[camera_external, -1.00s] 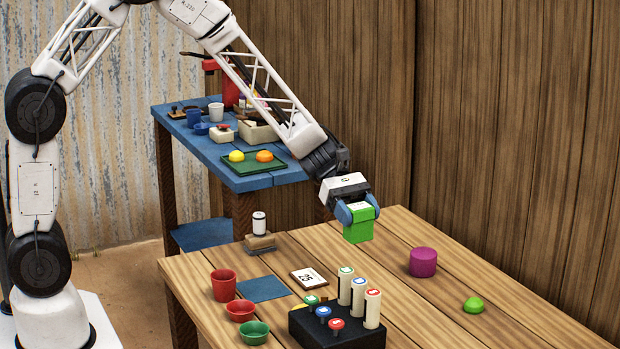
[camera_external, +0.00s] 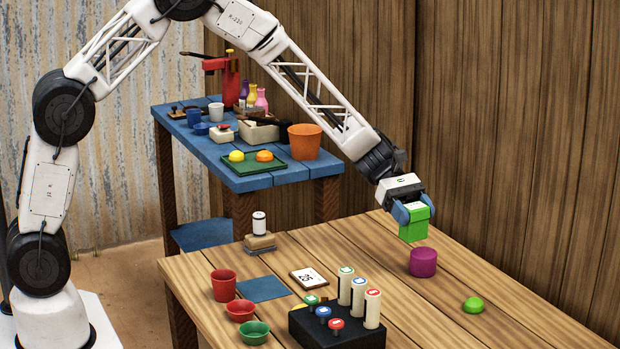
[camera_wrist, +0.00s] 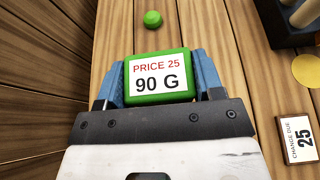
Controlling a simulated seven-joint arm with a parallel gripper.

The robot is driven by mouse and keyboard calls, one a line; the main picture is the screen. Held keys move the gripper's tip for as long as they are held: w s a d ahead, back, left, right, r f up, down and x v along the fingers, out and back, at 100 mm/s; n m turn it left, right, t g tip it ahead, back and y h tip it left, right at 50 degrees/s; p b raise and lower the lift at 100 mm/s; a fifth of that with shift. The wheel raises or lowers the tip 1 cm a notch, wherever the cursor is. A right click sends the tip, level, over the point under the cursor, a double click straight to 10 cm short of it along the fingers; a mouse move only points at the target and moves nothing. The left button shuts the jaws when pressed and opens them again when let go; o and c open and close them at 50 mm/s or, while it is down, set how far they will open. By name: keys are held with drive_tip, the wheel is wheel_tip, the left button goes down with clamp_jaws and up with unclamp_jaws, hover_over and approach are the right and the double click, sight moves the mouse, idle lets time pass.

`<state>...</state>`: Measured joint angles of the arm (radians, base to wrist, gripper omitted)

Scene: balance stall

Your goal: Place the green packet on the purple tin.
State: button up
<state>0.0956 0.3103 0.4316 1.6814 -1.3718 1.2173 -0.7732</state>
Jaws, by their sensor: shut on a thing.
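The green packet (camera_external: 414,226) is held between the blue fingers of my gripper (camera_external: 411,213), above the table. In the wrist view the packet (camera_wrist: 157,77) shows a white label reading "PRICE 25, 90 G", with a finger of my gripper (camera_wrist: 159,84) on each side. The purple tin (camera_external: 423,262) stands upright on the wooden table just below the packet and slightly to its right in the external view. A gap of uncertain size lies between them. The tin is not visible in the wrist view.
A green dome (camera_external: 473,305) sits right of the tin. A black block (camera_external: 337,328) with cream posts and coloured knobs stands at the front. A "25" card (camera_external: 309,279), a red cup (camera_external: 223,285) and bowls lie to the left. The table around the tin is clear.

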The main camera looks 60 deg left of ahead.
sight(426, 226)
drive_tip(key=shift+w+d+f, duration=0.1)
drive_tip(key=shift+w+d, duration=0.15)
drive_tip(key=shift+w, duration=0.5)
drive_tip(key=shift+w+d, duration=0.2)
drive_tip(key=shift+w, duration=0.55)
drive_tip(key=shift+f, duration=1.75)
drive_tip(key=shift+f, duration=0.2)
drive_tip(key=o, duration=0.9)
drive_tip(key=shift+o, duration=0.2)
drive_tip(key=shift+r, duration=0.2)
drive_tip(key=v, duration=1.2)
drive_tip(key=shift+s+r, duration=0.1)
